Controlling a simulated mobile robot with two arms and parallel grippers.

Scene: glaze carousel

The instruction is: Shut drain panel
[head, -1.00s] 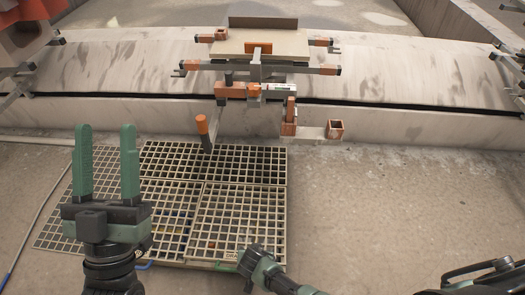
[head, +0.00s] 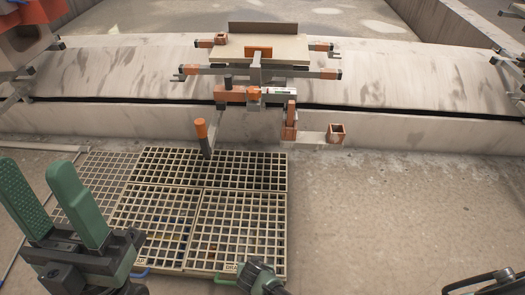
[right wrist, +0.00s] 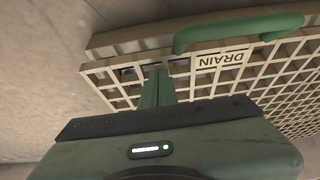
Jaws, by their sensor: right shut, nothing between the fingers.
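The drain panel (head: 241,222) is a tan grating, the front right one of the grating floor. Its DRAIN label and a green handle (head: 226,281) are at its near edge. In the head view it looks about level with the grating beside it; I cannot tell whether it sits fully flush. The right wrist view shows the label (right wrist: 220,60) and green handle (right wrist: 240,32) close up. My right gripper (head: 246,266) is shut and empty at the panel's near edge; its fingers (right wrist: 157,84) point at the grating beside the label. My left gripper (head: 36,183) is open and empty at the left.
Another grating with a blue handle (head: 140,272) lies left of the panel. An orange-capped post (head: 202,136) stands at the back grating. A low concrete wall (head: 400,130) and a carousel fixture (head: 262,52) are behind.

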